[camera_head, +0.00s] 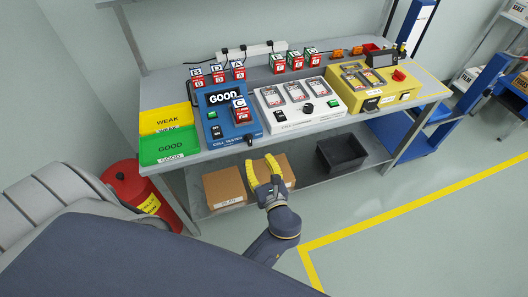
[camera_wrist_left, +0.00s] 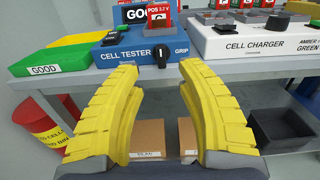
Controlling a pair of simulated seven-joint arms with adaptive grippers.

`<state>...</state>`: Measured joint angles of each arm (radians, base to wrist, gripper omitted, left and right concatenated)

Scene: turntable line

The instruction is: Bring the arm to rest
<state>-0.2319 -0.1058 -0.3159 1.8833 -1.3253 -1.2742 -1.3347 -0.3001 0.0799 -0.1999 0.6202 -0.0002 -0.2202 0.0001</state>
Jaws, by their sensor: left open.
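My left gripper (camera_head: 261,171) has yellow fingers and hangs in front of the workbench's front edge, below the cell tester. In the left wrist view its two fingers (camera_wrist_left: 160,75) stand well apart with nothing between them. Beyond them are the bench edge and cardboard boxes on the lower shelf. The gripper touches nothing that I can see. My right gripper is in neither view.
The bench (camera_head: 215,153) carries a blue cell tester (camera_head: 218,129) reading GOOD, a white cell charger (camera_head: 299,115), a yellow machine (camera_head: 372,100), and WEAK and GOOD trays (camera_head: 163,148). Boxes (camera_head: 224,187) and a dark bin (camera_head: 341,152) fill the shelf. A red cylinder (camera_head: 132,183) stands left.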

